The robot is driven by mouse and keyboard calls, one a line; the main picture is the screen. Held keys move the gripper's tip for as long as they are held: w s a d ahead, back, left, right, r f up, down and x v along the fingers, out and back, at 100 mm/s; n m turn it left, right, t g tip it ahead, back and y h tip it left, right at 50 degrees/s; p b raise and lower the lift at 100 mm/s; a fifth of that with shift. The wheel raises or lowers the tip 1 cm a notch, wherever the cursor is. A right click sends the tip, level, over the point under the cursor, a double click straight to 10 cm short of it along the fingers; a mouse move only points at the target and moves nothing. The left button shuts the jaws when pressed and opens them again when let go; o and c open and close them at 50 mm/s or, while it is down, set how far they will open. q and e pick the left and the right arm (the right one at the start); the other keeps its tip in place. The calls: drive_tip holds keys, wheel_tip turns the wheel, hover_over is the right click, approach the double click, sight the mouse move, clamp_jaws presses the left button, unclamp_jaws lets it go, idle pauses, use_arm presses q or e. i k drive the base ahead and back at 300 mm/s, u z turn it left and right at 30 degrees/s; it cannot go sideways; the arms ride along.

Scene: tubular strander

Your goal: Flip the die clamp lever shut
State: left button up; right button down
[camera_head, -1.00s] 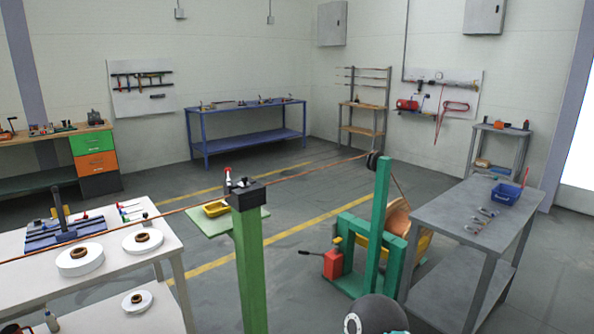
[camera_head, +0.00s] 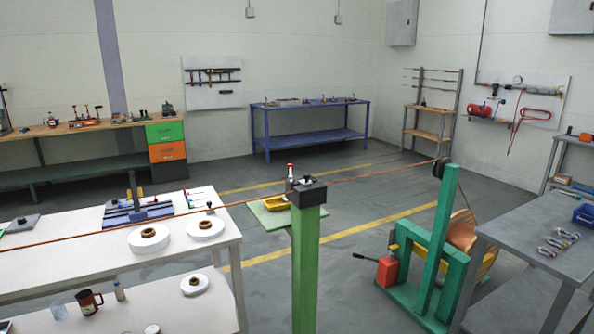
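The die clamp is a dark block (camera_head: 308,193) on top of a green post (camera_head: 307,265) in the middle of the head view. A small upright lever with a red tip (camera_head: 291,168) stands at the block's left side. Its exact hinge is too small to make out. A copper-coloured wire (camera_head: 378,173) runs to the block from the right and continues left over the white table. Neither of my grippers shows, so their state is hidden.
A white table (camera_head: 75,262) with white reels stands left of the post. A green frame (camera_head: 430,255) with a red box (camera_head: 387,271) and a grey table (camera_head: 530,240) stand to the right. A yellow tray (camera_head: 277,203) sits behind the post. Floor shows between them.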

sight(291, 166)
drive_tip(key=z, duration=0.05)
drive_tip(key=i, duration=1.7)
drive_tip(key=u, duration=0.05)
